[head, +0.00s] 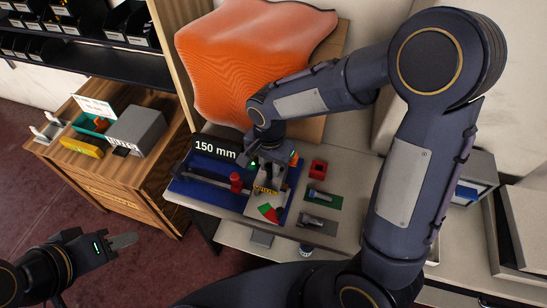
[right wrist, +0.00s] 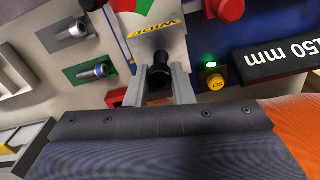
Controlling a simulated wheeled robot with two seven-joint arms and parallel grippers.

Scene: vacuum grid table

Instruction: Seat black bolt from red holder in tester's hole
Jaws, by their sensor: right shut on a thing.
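My right gripper (head: 266,180) is over the blue board, and in the right wrist view (right wrist: 161,88) its fingers are shut on a black bolt (right wrist: 158,64). The bolt's round dark head shows between the fingertips, in front of the tester's white plate (right wrist: 160,42) with the "WIDE" label. The tester's hole is not visible, and I cannot tell whether the bolt touches the plate. The red holder (head: 318,168) stands right of the gripper; part of it shows in the right wrist view (right wrist: 115,98). My left gripper (head: 121,241) is away at the lower left, over the floor.
A red knob (head: 236,182), a yellow SET button (right wrist: 215,82) and a 150 mm display (head: 215,149) are close by. An orange sheet (head: 245,60) stands behind. A wooden cabinet (head: 150,185) is left.

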